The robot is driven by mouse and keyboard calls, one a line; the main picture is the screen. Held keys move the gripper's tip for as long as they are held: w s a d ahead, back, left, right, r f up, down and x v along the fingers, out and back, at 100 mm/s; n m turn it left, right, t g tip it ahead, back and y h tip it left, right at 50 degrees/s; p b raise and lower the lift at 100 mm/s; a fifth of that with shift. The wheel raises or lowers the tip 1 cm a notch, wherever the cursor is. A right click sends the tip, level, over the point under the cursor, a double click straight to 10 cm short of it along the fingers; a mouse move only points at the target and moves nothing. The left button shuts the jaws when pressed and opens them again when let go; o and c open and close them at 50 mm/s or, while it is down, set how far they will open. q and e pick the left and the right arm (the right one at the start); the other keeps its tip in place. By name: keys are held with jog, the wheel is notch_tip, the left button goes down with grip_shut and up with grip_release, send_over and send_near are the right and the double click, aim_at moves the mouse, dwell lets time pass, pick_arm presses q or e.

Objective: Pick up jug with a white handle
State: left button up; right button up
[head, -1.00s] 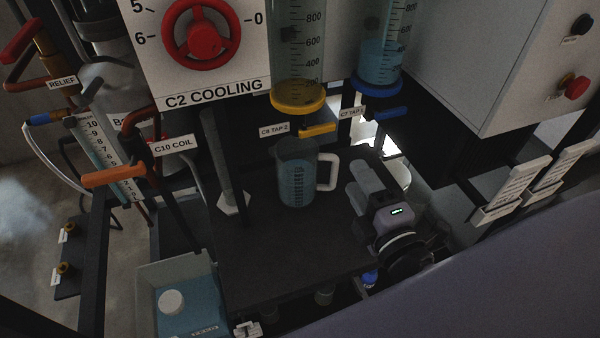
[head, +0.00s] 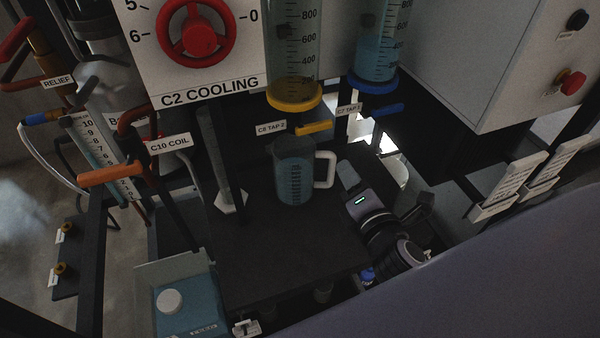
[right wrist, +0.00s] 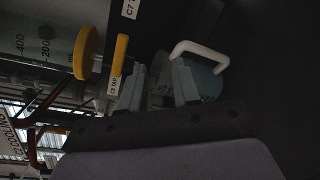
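The jug (head: 293,172) is clear with dark markings, bluish inside, and has a white handle (head: 331,170) on its right side. It stands upright on a dark shelf (head: 275,250) below the yellow-based cylinder. My right gripper (head: 346,172) is just right of the handle, apart from it, its fingers partly hidden by each other in the head view. In the right wrist view the two fingers (right wrist: 158,82) are spread with a gap between them, and the white handle (right wrist: 200,52) and part of the jug (right wrist: 206,82) show beyond the right finger. My left gripper is not in view.
The yellow tap (head: 315,127) and the C6 TAP 2 label (head: 271,128) hang just above the jug. A blue tap (head: 388,109) is to the right. A hexagonal-footed post (head: 230,200) stands left. The shelf front is clear.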

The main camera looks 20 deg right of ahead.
aim_at(333, 166)
jog(key=w+f+n+g, duration=0.1)
jog(key=w+f+n, duration=0.1)
jog(key=w+d+f+n, duration=0.1)
jog(key=w+n, duration=0.1)
jog(key=n, duration=0.1)
jog(key=w+f+n+g+h, duration=0.1)
jog(key=w+f+n, duration=0.1)
jog(key=n, duration=0.1)
jog(key=shift+d+f+g, duration=0.3)
jog(key=shift+f, duration=0.05)
jog(key=shift+w+f+n+g, duration=0.3)
jog(key=shift+w+f+n, duration=0.25)
jog(key=shift+n, duration=0.65)
jog(key=shift+f+b+x, duration=0.2)
jog(key=shift+b+x, duration=0.65)
jog(key=shift+x, duration=2.75)
jog(key=shift+s, duration=0.1)
grip_shut()
jog(key=shift+r, duration=0.15)
